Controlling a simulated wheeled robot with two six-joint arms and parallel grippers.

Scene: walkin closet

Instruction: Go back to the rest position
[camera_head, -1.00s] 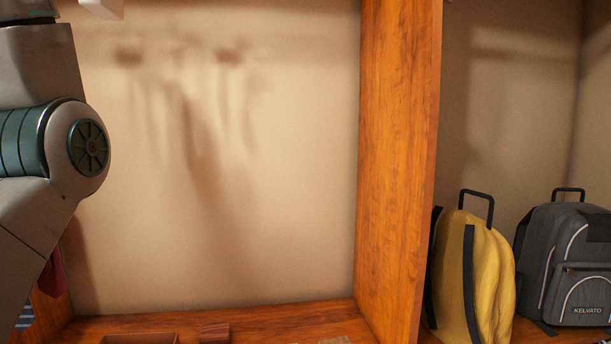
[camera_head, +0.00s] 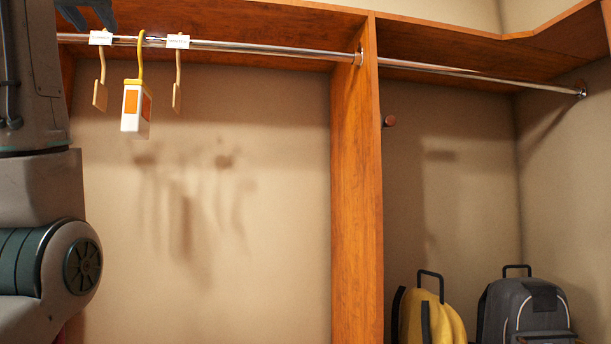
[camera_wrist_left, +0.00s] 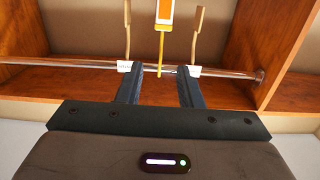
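My left gripper (camera_head: 88,14) shows at the top left of the head view, above the metal rail. In the left wrist view its two dark fingers (camera_wrist_left: 160,72) are apart with nothing between the tips. A white and orange item (camera_head: 134,108) hangs from the rail by a yellow hook. It also shows in the left wrist view (camera_wrist_left: 165,12), with its hook just beyond the fingers. My left arm fills the left edge of the head view. My right gripper is in neither view.
The metal rail (camera_head: 250,50) runs under a wooden shelf (camera_head: 260,22). Two beige hooks (camera_head: 100,95) with white tags flank the hanging item. A wooden divider (camera_head: 355,200) separates the bays. A yellow backpack (camera_head: 440,318) and a grey backpack (camera_head: 535,312) sit lower right.

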